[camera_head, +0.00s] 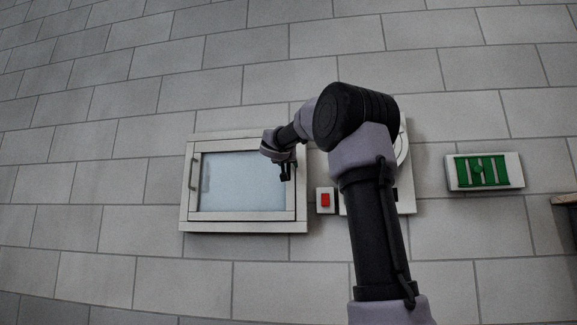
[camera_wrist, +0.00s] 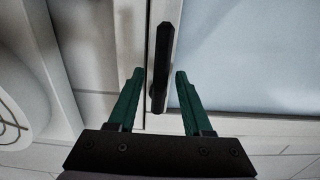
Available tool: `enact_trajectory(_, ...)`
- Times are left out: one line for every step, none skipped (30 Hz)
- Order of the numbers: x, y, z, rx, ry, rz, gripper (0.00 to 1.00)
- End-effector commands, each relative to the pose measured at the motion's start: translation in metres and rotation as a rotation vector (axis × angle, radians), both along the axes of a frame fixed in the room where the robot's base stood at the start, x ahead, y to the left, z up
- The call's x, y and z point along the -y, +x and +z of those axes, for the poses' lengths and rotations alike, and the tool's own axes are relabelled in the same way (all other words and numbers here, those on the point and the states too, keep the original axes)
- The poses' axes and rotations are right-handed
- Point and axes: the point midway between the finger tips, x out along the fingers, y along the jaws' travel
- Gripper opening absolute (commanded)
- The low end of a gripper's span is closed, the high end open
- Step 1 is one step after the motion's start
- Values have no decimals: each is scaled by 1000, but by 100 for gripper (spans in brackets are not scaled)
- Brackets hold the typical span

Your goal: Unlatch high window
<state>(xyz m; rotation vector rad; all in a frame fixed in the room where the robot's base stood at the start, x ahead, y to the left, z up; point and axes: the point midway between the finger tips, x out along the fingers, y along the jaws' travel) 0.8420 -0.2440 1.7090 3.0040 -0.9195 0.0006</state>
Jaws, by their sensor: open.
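The window (camera_head: 240,182) is a pale pane in a white frame, set in a block wall in the head view. It looks shut. In the wrist view its glass (camera_wrist: 235,60) is on the right. A dark bar-shaped latch handle (camera_wrist: 162,50) stands lengthwise on the frame beside the glass. My gripper (camera_wrist: 160,72) is open, with one green finger on each side of the handle's near end. I see gaps on both sides; depth is hard to judge. In the head view my gripper (camera_head: 287,171) is at the window's right side, and the latch cannot be made out there.
A small white box with a red button (camera_head: 325,200) is just right of the window. A white panel (camera_head: 405,200) with a round part is partly hidden behind my arm. A green sign (camera_head: 484,171) hangs farther right. A grey pull handle (camera_head: 193,172) is on the window's left side.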

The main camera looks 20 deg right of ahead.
Motion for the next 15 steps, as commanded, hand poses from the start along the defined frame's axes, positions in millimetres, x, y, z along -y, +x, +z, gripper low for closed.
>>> enact_trajectory(0,0,0,0,0,0,50)
enact_trajectory(0,0,0,0,0,0,50)
enact_trajectory(0,0,0,0,0,0,50)
enact_trajectory(0,0,0,0,0,0,50)
enact_trajectory(0,0,0,0,0,0,39)
enact_trajectory(0,0,0,0,0,0,23)
enact_trajectory(0,0,0,0,0,0,12)
enact_trajectory(0,0,0,0,0,0,0)
enact_trajectory(0,0,0,0,0,0,0)
enact_trajectory(0,0,0,0,0,0,0)
enact_trajectory(0,0,0,0,0,0,0)
enact_trajectory(0,0,0,0,0,0,0)
enact_trajectory(0,0,0,0,0,0,0)
enact_trajectory(0,0,0,0,0,0,0)
enact_trajectory(0,0,0,0,0,0,0)
